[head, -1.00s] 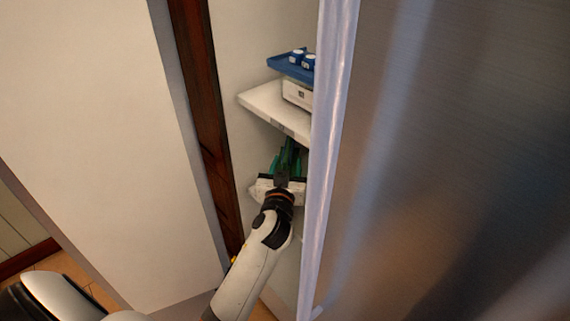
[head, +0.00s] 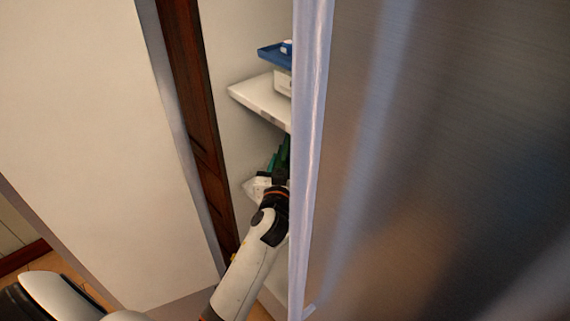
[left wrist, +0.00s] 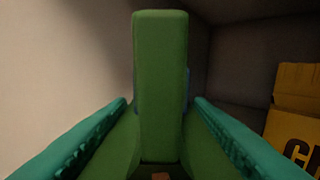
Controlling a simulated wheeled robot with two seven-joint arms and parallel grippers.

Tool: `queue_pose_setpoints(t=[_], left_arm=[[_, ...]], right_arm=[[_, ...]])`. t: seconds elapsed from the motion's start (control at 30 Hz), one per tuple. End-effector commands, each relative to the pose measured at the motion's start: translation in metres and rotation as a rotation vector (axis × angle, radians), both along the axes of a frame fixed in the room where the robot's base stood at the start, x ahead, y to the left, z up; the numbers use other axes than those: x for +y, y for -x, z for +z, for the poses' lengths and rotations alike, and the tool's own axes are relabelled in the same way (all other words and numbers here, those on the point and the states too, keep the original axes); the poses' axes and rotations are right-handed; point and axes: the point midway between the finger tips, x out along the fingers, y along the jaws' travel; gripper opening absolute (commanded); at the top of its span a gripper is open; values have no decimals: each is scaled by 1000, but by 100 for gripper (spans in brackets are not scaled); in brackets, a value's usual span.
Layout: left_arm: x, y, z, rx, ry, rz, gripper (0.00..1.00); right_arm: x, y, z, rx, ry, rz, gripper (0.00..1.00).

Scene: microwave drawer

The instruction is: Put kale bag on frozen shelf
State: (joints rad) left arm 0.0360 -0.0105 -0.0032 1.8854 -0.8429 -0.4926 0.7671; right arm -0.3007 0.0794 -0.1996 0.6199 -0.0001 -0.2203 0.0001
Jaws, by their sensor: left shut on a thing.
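The green kale bag (left wrist: 161,80) stands upright between the teal fingers of my left gripper (left wrist: 160,140) in the left wrist view. The fingers are shut on its lower part, at both sides. In the head view my left gripper (head: 281,160) reaches into the open shelf unit, below a white shelf (head: 260,102). Its fingertips are partly hidden by the pale door edge, and I cannot clearly tell bag from fingers there. My right gripper is not in view. I cannot tell which shelf is the frozen one.
A blue tray (head: 273,56) and a white box (head: 283,82) sit above or on the white shelf, partly hidden. The pale door edge (head: 307,160) stands close to the right of my arm. A yellow box (left wrist: 296,110) stands at right in the left wrist view.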

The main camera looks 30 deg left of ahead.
Motion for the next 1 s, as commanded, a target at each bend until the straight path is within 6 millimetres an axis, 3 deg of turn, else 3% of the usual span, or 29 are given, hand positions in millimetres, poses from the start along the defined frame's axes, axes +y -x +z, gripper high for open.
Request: queue_pose_setpoints(t=[0.47, 0.5, 0.63, 1.0], left_arm=[[0, 0, -9, -3, 0, -1, 10], [0, 0, -9, -3, -1, -1, 49], [0, 0, -10, -2, -1, 0, 70], [0, 0, -13, 3, 1, 0, 71]], right_arm=[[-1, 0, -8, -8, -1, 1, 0], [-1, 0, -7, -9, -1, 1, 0], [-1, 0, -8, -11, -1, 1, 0], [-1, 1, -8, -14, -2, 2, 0]])
